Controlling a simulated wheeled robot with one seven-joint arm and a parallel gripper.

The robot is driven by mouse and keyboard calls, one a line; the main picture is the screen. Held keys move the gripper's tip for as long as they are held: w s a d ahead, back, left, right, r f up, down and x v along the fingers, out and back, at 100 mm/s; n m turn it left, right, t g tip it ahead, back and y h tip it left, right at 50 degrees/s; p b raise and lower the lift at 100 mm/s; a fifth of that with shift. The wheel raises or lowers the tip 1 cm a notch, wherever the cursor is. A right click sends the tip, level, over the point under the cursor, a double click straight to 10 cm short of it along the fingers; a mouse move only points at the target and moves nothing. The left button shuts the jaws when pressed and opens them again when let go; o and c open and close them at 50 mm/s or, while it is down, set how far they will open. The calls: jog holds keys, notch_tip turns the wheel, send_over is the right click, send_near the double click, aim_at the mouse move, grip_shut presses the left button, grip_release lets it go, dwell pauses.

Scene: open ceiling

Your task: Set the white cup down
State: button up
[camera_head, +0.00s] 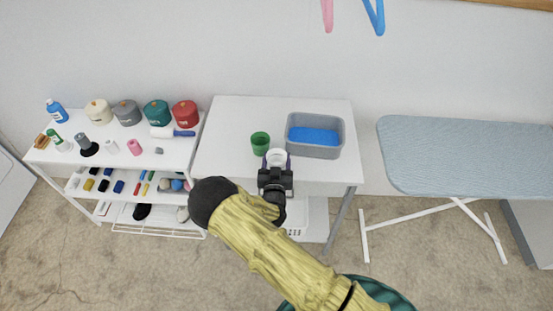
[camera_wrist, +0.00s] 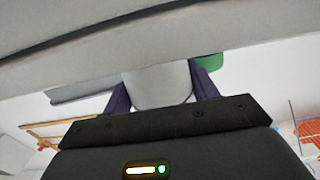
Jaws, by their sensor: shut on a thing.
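The white cup (camera_head: 277,157) is between the fingers of my gripper (camera_head: 275,166), over the front part of the white table (camera_head: 232,115). My gripper is shut on the cup. In the wrist view the cup (camera_wrist: 160,84) fills the space between the two dark purple fingers (camera_wrist: 158,92). I cannot tell whether the cup's base touches the tabletop. A green cup (camera_head: 260,143) stands on the table just left of the white cup; part of it shows in the wrist view (camera_wrist: 208,66).
A grey bin with a blue inside (camera_head: 315,136) stands at the table's back right. The table's left part is clear. A white shelf cart (camera_head: 75,152) with pots and bottles stands left. An ironing board (camera_head: 465,155) stands right.

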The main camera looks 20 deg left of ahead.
jog(key=shift+f+b, duration=0.25)
jog(key=shift+b, duration=0.05)
jog(key=o, duration=1)
jog(key=shift+r, duration=0.1)
jog(key=shift+o, duration=0.2)
jog(key=shift+s+p, duration=0.1)
jog(key=shift+p, duration=0.2)
jog(key=b+v, duration=0.4)
jog(key=v, duration=1.3)
jog(key=shift+d+r, duration=0.15)
jog(key=shift+r, duration=0.05)
